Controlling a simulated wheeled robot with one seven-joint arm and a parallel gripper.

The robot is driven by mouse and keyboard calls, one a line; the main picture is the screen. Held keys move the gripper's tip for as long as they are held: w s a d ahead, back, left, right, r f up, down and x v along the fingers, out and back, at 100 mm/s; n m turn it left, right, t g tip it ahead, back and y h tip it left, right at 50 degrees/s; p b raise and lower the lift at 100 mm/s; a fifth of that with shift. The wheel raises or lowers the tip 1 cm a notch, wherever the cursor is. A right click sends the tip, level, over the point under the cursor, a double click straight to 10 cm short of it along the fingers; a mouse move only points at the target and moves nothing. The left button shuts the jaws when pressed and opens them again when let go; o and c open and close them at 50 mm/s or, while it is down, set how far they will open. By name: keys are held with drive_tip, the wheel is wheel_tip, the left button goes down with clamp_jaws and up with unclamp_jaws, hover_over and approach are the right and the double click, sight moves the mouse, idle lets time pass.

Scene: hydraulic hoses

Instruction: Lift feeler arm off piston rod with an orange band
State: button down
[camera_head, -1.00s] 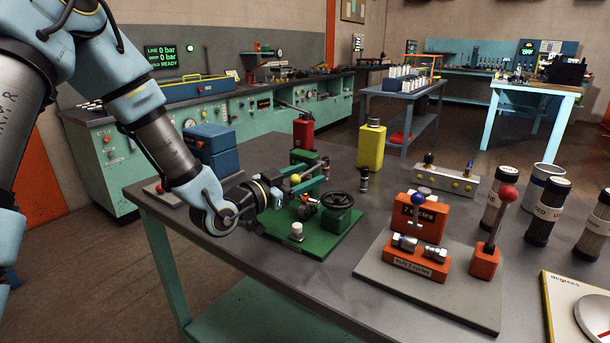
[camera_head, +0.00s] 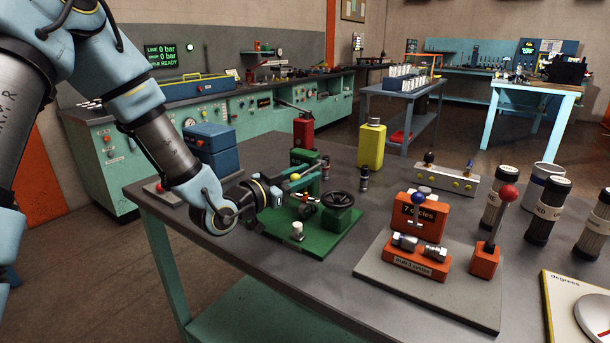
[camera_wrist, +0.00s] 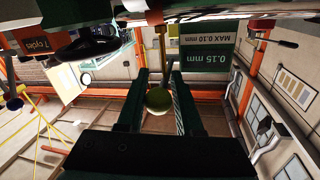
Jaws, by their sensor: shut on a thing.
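My gripper (camera_wrist: 158,95) is shut on the yellow ball knob (camera_wrist: 158,99) of the feeler arm, which sits between the two dark fingers in the wrist view. A thin yellowish stem (camera_wrist: 162,52) runs from the knob up the picture. In the head view the knob (camera_head: 294,177) shows at the fingertips, over the green fixture base (camera_head: 312,246). The piston rod is small and partly hidden behind my gripper and the fixture parts. I cannot make out its orange band or whether the feeler arm touches it.
The fixture carries a dark handwheel (camera_head: 337,200) and a white knob (camera_head: 297,230). A green plate (camera_wrist: 206,62) marked 0.15 mm is close by in the wrist view. A yellow bottle (camera_head: 371,147) and an orange counter block (camera_head: 419,215) stand on the bench to the right.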

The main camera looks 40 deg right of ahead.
drive_tip(key=shift+s+r, duration=0.1)
drive_tip(key=shift+s, duration=0.2)
idle(0.5)
